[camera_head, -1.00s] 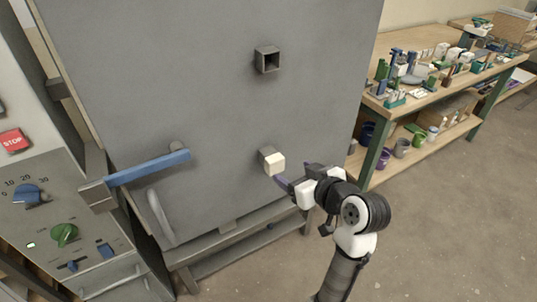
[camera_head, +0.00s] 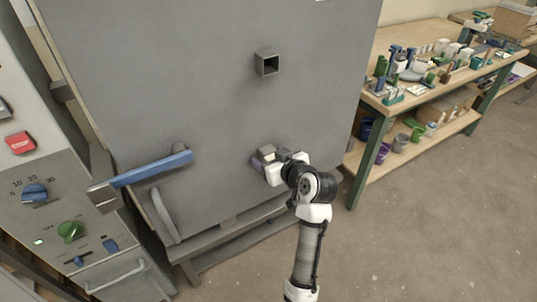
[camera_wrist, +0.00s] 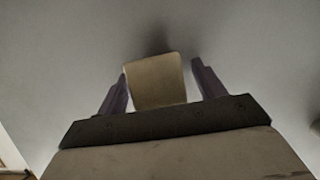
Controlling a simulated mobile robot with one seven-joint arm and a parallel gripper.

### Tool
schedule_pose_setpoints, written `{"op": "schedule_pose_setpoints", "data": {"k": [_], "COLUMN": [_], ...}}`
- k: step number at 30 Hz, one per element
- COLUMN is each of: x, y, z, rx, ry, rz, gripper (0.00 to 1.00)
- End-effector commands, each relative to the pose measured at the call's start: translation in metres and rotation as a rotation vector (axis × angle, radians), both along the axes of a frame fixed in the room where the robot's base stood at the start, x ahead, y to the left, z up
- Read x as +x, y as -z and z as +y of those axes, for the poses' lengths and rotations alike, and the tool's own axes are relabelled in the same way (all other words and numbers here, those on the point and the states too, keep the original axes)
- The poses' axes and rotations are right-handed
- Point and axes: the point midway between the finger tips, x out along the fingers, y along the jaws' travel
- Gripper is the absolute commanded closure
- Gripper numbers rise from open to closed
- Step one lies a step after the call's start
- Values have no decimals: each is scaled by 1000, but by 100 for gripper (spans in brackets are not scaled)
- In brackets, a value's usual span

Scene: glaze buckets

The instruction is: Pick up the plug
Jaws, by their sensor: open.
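The plug (camera_head: 267,150) is a small pale block that sticks out of the lower part of the large grey door. In the wrist view the plug (camera_wrist: 155,82) is a cream block between the two purple fingers, with visible gaps on both sides. My gripper (camera_head: 268,161) is open around the plug, close to the door face. In the wrist view my gripper (camera_wrist: 159,72) points at the door. The plug's near end is partly hidden by my gripper in the head view.
A hollow square port (camera_head: 267,63) sits higher on the grey door (camera_head: 220,100). A blue-handled latch (camera_head: 150,169) and a grey handle (camera_head: 165,215) are to the left. A control panel (camera_head: 60,205) stands at far left. A workbench (camera_head: 425,85) with tools and pots is at right.

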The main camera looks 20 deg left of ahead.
Motion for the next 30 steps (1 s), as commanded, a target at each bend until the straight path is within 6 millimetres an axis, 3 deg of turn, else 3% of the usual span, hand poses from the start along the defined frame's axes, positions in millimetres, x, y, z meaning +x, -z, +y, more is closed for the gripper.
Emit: {"op": "schedule_pose_setpoints", "data": {"k": [3,15,28,30], "x": [0,0,0,-5], "y": [0,-1,0,0], "z": [0,-1,-1,-8], "rx": [0,1,0,1], "ry": [0,0,-1,3], "rz": [0,-1,-3,-2], "gripper": [32,81,81,81]}}
